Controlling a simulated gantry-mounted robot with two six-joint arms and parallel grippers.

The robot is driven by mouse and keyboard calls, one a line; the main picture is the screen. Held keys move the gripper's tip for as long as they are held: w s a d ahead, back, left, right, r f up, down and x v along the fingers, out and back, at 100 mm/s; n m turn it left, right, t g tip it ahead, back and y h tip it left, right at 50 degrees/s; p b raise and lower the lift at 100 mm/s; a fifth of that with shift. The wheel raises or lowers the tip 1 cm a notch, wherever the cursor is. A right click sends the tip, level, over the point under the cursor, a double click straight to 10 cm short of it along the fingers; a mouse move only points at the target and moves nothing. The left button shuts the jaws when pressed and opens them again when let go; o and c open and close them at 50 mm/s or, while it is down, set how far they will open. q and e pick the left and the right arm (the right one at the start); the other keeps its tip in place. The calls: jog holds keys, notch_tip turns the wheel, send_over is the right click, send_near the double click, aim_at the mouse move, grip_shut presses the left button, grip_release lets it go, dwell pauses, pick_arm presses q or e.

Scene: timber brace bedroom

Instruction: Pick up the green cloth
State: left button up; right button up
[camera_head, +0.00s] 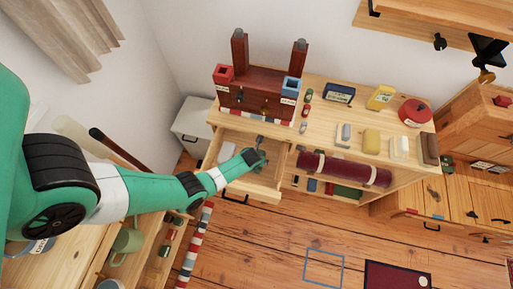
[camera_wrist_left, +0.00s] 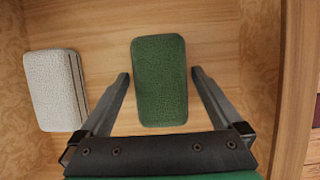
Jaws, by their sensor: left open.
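The green cloth (camera_wrist_left: 160,82) lies flat on the bottom of an open drawer in the left wrist view, a folded rectangle with rounded corners. My left gripper (camera_wrist_left: 159,78) is open, with one finger on each side of the cloth's lower part and gaps to both sides. In the head view, my left arm reaches from the left into the open drawer (camera_head: 262,190), and my left gripper (camera_head: 262,150) is small there. The cloth is mostly hidden by the gripper in that view. My right gripper is not in view.
A pale grey-white folded cloth (camera_wrist_left: 55,90) lies left of the green one in the drawer. The drawer's wooden wall rises close on the right. On the cabinet top (camera_head: 318,118) stand a dark red rack (camera_head: 262,101), boxes, a yellow block (camera_head: 371,141) and a red round tin (camera_head: 414,111).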

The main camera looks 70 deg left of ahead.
pick_arm(q)
jog(key=shift+f, duration=0.3)
dwell(0.5)
jog(key=c, duration=1.3)
